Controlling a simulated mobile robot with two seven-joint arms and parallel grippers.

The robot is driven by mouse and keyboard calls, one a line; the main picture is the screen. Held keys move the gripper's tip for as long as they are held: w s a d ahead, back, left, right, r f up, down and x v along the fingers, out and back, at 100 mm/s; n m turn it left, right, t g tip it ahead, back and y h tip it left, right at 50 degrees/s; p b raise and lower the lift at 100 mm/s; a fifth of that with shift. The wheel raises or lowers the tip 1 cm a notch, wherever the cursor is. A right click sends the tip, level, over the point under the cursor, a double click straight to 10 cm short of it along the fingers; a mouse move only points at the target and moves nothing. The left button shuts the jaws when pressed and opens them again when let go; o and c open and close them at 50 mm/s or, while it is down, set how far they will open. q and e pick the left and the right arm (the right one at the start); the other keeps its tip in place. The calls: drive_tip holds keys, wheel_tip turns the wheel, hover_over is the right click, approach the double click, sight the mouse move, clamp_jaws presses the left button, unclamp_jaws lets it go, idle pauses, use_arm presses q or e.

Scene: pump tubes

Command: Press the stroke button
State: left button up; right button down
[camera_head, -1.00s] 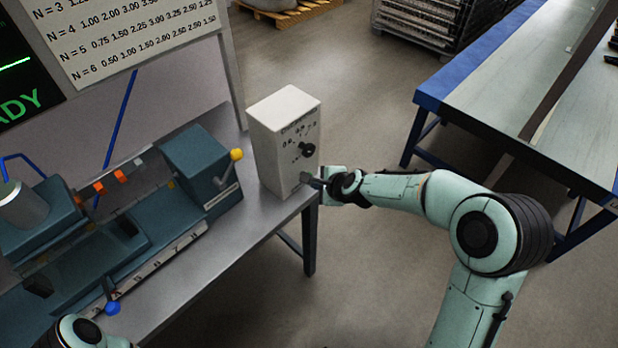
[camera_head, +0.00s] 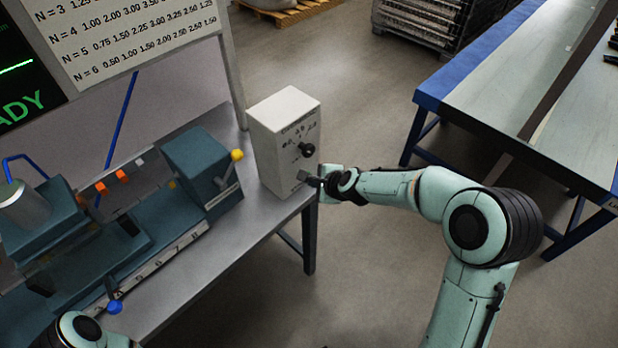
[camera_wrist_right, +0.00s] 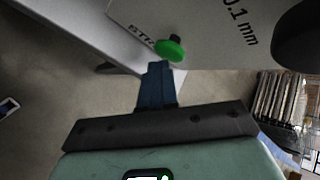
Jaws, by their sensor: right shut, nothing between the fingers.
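A white control box (camera_head: 283,145) stands at the right end of the grey bench. Its front carries a black dial (camera_head: 307,149) and printed numbers. In the right wrist view the green stroke button (camera_wrist_right: 172,48) sticks out of the box face, beside partly hidden lettering. My right gripper (camera_head: 314,181) is at the lower front of the box and hides the button in the head view. In the wrist view its shut, empty fingers (camera_wrist_right: 159,66) point at the button, with the tips at its lower edge. I cannot tell whether they touch. My left gripper is out of view.
The teal pump machine (camera_head: 205,165), with a yellow-knobbed lever (camera_head: 236,156) and a blue knob (camera_head: 114,307), fills the bench left of the box. A blue-edged table (camera_head: 480,100) stands at the right. Open floor lies between it and the bench.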

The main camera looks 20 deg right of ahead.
drive_tip(key=shift+w+a+p, duration=0.2)
drive_tip(key=shift+w+p, duration=0.1)
drive_tip(key=shift+w, duration=0.05)
idle(0.3)
drive_tip(key=shift+s+d+b, duration=0.25)
drive_tip(key=shift+s+b, duration=0.35)
drive_tip(key=shift+s+d+b, duration=0.2)
drive_tip(key=shift+s+b, duration=0.35)
drive_tip(key=shift+s, duration=0.05)
drive_tip(key=s+b, duration=0.1)
drive_tip(key=s+d+b, duration=0.1)
drive_tip(key=s+b, duration=0.1)
drive_tip(key=s+d+b, duration=0.1)
drive_tip(key=shift+s+b, duration=0.3)
